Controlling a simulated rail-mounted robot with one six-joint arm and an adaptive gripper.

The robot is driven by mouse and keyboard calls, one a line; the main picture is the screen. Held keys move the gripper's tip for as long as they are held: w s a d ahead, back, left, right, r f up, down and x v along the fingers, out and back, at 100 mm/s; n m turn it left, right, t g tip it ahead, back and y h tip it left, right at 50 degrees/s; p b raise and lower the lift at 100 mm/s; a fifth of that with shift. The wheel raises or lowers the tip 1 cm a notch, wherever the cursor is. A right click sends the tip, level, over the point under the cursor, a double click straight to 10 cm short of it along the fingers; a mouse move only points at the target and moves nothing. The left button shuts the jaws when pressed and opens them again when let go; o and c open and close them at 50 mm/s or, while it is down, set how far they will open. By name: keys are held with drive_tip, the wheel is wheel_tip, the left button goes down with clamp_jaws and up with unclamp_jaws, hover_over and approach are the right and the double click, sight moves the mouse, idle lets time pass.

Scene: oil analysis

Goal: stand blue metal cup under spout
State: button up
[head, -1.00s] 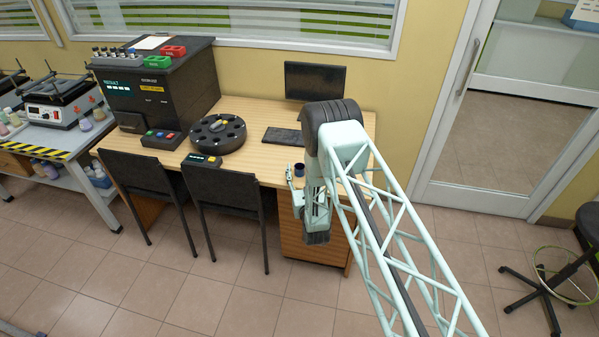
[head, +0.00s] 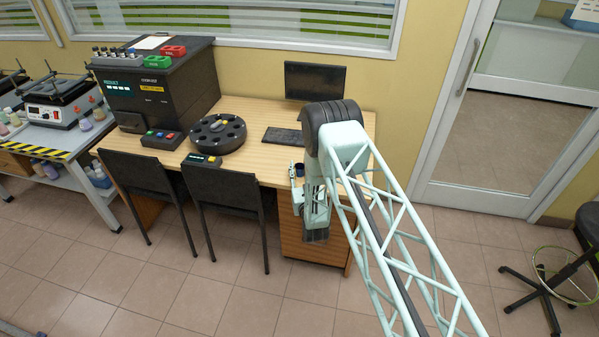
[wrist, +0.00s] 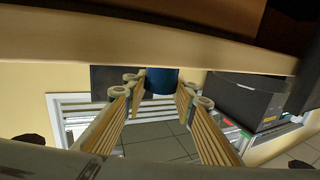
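The blue metal cup (head: 299,169) stands near the front right of the wooden desk, partly hidden by my arm. In the wrist view the cup (wrist: 161,82) shows between the tips of my two fingers, with its upper and lower parts cut off from sight. My gripper (wrist: 159,89) is open, one finger on each side of the cup, with a gap visible. In the head view my gripper (head: 295,184) is beside the cup at the desk's front edge. The black machine (head: 155,90) stands at the desk's left; I cannot make out a spout on it.
A round black carousel (head: 217,134), a keyboard (head: 283,136) and a monitor (head: 315,80) are on the desk (head: 262,107). Two black chairs (head: 225,190) stand along its front. Red and green racks sit on the machine. Floor in front is clear.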

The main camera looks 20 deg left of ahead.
drive_tip(key=shift+c, duration=1.4)
drive_tip(key=shift+r, duration=0.25)
drive_tip(key=shift+r, duration=1.6)
drive_tip(key=s+r, duration=0.1)
drive_tip(key=s, duration=1.5)
drive_tip(key=shift+d+r, duration=0.15)
drive_tip(key=shift+d, duration=0.05)
